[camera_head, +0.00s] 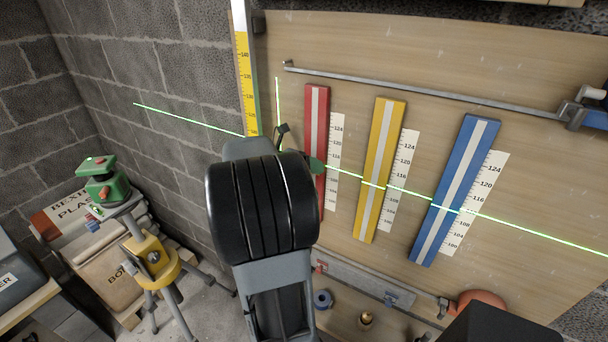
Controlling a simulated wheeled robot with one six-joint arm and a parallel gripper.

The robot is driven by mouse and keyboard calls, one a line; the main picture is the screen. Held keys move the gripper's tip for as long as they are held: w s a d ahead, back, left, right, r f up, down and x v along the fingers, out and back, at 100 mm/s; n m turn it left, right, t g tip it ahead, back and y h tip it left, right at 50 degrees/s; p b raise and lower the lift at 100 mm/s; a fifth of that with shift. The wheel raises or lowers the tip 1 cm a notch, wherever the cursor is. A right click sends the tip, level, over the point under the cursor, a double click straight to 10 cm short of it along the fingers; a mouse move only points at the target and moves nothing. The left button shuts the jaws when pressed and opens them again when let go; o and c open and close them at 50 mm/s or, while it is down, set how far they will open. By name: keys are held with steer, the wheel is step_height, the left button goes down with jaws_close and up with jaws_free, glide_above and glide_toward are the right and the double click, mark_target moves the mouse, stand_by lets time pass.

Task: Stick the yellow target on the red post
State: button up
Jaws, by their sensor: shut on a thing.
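The red post (314,120) is a red board with a white centre stripe, on the wooden panel right of my arm. Its lower left part is hidden behind my arm. My gripper (282,134) is in front of the panel, just left of the red post, and mostly hidden by my black wrist. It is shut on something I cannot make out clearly. A small dark green piece (316,164) sticks out right of my wrist, overlapping the red post in the picture. I cannot tell if it touches the post. I see no clearly yellow target.
A yellow post (381,165) and a blue post (455,190) stand right of the red one, with white scales beside them. A green laser line crosses the panel. A green laser device (101,182) on a yellow tripod (150,262) stands at left. A metal rail (420,85) runs above the posts.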

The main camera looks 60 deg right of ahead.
steer(key=o, duration=1)
steer(key=shift+o, duration=0.2)
steer(key=a+p, duration=0.3)
steer(key=a, duration=0.6)
steer(key=shift+p, duration=0.3)
stand_by(0.9)
